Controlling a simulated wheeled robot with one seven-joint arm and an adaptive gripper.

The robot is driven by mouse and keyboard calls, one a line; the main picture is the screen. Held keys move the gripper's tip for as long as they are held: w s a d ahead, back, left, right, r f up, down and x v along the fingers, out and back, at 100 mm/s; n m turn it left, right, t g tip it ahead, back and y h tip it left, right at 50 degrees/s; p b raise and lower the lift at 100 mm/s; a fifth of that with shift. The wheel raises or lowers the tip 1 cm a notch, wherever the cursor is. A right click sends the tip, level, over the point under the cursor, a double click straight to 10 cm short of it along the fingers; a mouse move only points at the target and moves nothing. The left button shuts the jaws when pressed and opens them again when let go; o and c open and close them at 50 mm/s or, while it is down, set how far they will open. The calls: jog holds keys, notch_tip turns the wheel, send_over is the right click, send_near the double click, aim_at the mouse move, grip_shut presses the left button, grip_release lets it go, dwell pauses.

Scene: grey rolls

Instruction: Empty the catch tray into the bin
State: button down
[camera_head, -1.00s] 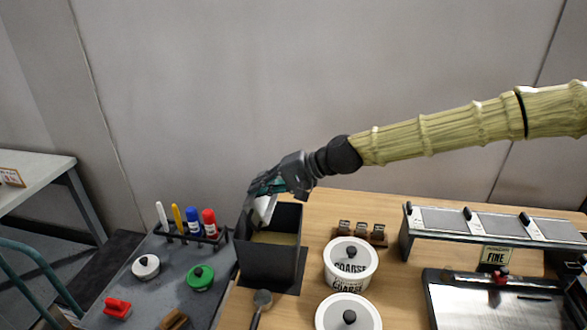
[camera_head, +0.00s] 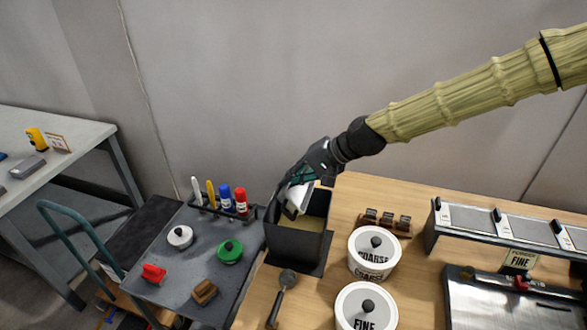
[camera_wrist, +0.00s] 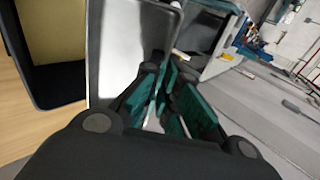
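My gripper (camera_head: 300,180) is shut on a light grey catch tray (camera_head: 297,200) and holds it steeply tilted over the back left part of the bin. The tray also shows in the wrist view (camera_wrist: 132,45), beside the teal finger pads (camera_wrist: 172,95). The bin (camera_head: 293,247) is a dark, open-topped square box standing on a dark mat on the wooden table. A flat tan surface shows inside it; I cannot tell whether this is its floor or contents. The bin shows at the upper left of the wrist view (camera_wrist: 72,88). The fingers hide part of the tray.
White tubs marked COARSE (camera_head: 374,254) and FINE (camera_head: 365,310) stand right of the bin. A dark scoop or brush (camera_head: 284,290) lies in front. A grey cart (camera_head: 200,260) with markers (camera_head: 225,197) and lidded knobs adjoins the left side. A long rack (camera_head: 500,225) stands right.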

jog(key=shift+w+a+g+h+p, duration=0.1)
jog(key=shift+a+g+h+p, duration=0.15)
jog(key=shift+h+p, duration=0.6)
jog(key=shift+w+a+g+h+p, duration=0.1)
jog(key=shift+a+g+h+p, duration=0.15)
jog(key=shift+h+p, duration=0.55)
jog(key=shift+f+p, duration=0.1)
jog(key=shift+p, duration=0.35)
jog(key=h+p, duration=0.1)
jog(key=p, duration=0.1)
jog(key=r+h+p, duration=0.1)
jog(key=p, duration=0.2)
jog(key=r+g+h+p, duration=0.1)
jog(key=p, duration=0.1)
jog(key=shift+w+a+h, duration=0.1)
jog(key=shift+a+h, duration=0.15)
jog(key=shift+a, duration=0.1)
jog(key=shift+a+r+g+h+p, duration=0.15)
jog(key=shift+r+g+h+p, duration=0.3)
jog(key=shift+p, duration=0.8)
jog(key=shift+a+h, duration=0.1)
jog(key=shift+h, duration=0.55)
jog(key=shift+w+r+p, duration=0.1)
jog(key=shift+p, duration=0.2)
jog(key=shift+a, duration=0.1)
